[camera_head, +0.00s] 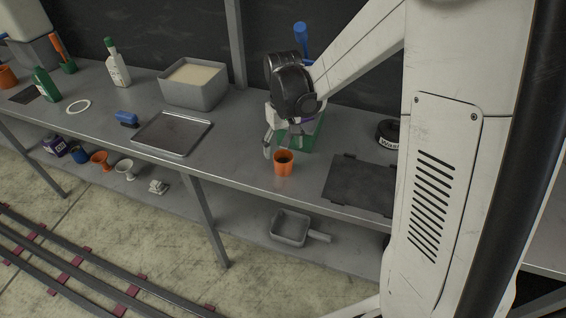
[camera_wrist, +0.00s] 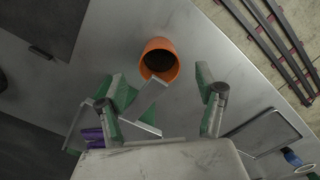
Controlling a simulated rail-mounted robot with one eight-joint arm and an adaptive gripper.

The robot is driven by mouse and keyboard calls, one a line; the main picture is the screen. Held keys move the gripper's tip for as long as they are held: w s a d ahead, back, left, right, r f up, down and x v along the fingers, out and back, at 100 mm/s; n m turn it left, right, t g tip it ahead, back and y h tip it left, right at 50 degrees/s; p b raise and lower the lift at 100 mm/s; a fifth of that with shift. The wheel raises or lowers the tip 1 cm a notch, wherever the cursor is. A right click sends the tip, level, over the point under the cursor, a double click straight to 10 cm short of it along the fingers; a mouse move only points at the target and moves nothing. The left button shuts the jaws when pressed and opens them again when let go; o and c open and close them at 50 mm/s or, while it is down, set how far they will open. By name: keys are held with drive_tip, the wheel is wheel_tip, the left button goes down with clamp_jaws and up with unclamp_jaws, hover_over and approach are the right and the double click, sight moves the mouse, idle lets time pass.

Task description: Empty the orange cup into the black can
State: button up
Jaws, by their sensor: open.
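The orange cup (camera_head: 283,163) stands upright near the front edge of the grey bench. In the wrist view, the cup (camera_wrist: 158,62) lies just beyond and between my fingertips, its inside dark; I cannot tell what it holds. My gripper (camera_head: 281,146) is open and empty, just behind the cup; its two spread fingers also show in the wrist view (camera_wrist: 159,90). The black can (camera_head: 387,133), with a white label, stands at the back right of the bench, partly hidden by my own body.
A green bin (camera_head: 310,133) stands close behind my gripper. A dark flat mat (camera_head: 358,186) lies right of the cup. A metal tray (camera_head: 172,133) and a grey bin (camera_head: 193,92) are to the left. Bare bench lies between tray and cup.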

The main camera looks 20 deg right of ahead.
sight(283, 157)
drive_tip(key=shift+w+f+p, duration=0.1)
drive_tip(key=shift+f+p, duration=0.25)
drive_tip(key=shift+f, duration=2.3)
drive_tip(key=shift+c, duration=0.4)
drive_tip(key=c, duration=1.3)
drive_tip(key=shift+c, duration=0.3)
drive_tip(key=shift+r, duration=0.2)
drive_tip(key=shift+r, duration=0.55)
drive_tip(key=s+a+b, duration=0.3)
drive_tip(key=s+a, duration=0.8)
drive_tip(key=s, duration=0.3)
